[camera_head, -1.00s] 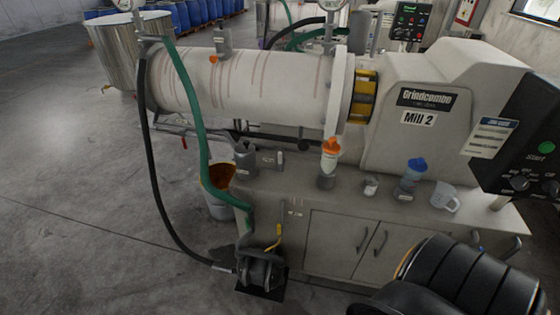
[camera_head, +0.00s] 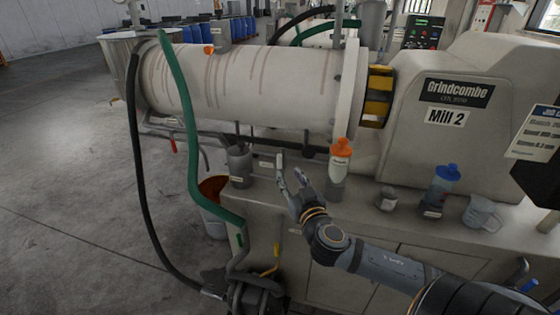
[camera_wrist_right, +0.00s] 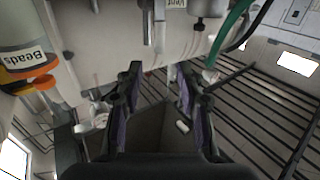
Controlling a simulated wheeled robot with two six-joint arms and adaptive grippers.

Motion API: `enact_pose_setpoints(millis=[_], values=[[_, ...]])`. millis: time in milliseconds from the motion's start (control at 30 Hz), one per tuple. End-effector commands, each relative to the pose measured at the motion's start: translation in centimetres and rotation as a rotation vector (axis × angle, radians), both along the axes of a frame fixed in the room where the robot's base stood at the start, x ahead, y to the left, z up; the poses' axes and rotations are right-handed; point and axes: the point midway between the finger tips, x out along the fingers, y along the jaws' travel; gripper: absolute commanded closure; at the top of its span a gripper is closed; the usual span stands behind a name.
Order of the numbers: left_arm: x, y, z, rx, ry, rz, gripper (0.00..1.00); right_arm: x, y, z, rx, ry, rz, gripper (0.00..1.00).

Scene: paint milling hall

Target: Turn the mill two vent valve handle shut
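Mill two (camera_head: 245,85) is a large pale horizontal cylinder with a "Mill 2" housing (camera_head: 440,120) at its right. A grey stub (camera_head: 222,30) with a small orange part (camera_head: 208,50) stands on the cylinder's top. A "Vent" label (camera_wrist_right: 178,4) shows at the top edge of the right wrist view, near short pipes. I cannot tell for sure which part is the vent valve handle. My right gripper (camera_head: 291,172) is open and empty, in front of the cylinder's lower side and above the counter. Its spread fingers also show in the right wrist view (camera_wrist_right: 158,82). My left gripper is out of view.
An orange-capped bottle (camera_head: 339,165) stands on the counter just right of my right gripper. A grey cup (camera_head: 239,165) stands to its left. A blue-capped bottle (camera_head: 441,187) and jug (camera_head: 482,213) stand farther right. A green hose (camera_head: 192,120) hangs at the left.

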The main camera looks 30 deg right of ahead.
Motion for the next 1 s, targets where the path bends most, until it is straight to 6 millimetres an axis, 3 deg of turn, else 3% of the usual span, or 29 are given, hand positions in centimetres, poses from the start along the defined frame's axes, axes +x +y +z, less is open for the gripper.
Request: enact_pose_setpoints(millis=[167, 500, 867, 1000], values=[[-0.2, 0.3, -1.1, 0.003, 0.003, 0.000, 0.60, 2.7, -0.8, -0.1, 0.007, -0.006, -0.004, 0.62], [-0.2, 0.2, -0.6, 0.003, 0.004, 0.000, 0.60, 8.8, -2.6, 0.1, 0.003, 0.000, -0.003, 0.62], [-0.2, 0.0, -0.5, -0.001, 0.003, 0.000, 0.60, 9.8, -2.8, -0.1, 0.000, 0.003, -0.001, 0.62], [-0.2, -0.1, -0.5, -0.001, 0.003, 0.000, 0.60, 9.8, -2.8, -0.1, 0.000, 0.003, -0.001, 0.77]])
